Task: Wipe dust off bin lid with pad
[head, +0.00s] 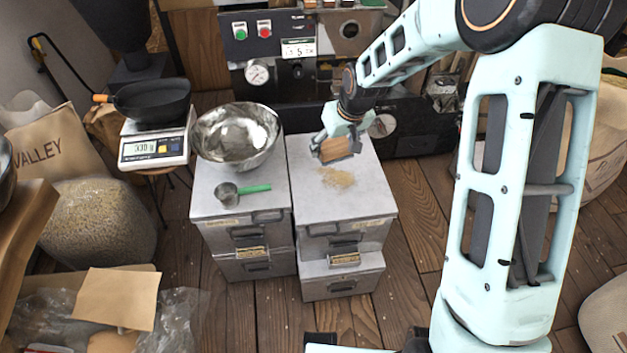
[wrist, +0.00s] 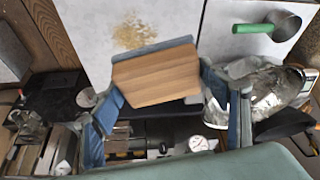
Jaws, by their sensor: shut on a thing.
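The bin lid (head: 365,195) is the flat grey top of the right-hand metal bin; it also shows in the wrist view (wrist: 178,20). A patch of tan dust (head: 338,177) lies near the middle of the lid, and shows in the wrist view (wrist: 131,32). My gripper (head: 335,146) is shut on the pad, a block with a wooden back (wrist: 156,76) and a grey-blue edge along its far side. The pad is over the back part of the lid, just behind the dust. I cannot tell whether its underside touches the lid.
The left bin's lid (head: 207,178) bears a steel bowl (head: 237,135) and a green-handled scoop (head: 229,194). A scale (head: 155,147) with a black pan (head: 152,101) stands further left. The roaster machine (head: 410,128) is close behind the bins. Wooden floor is open to the right.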

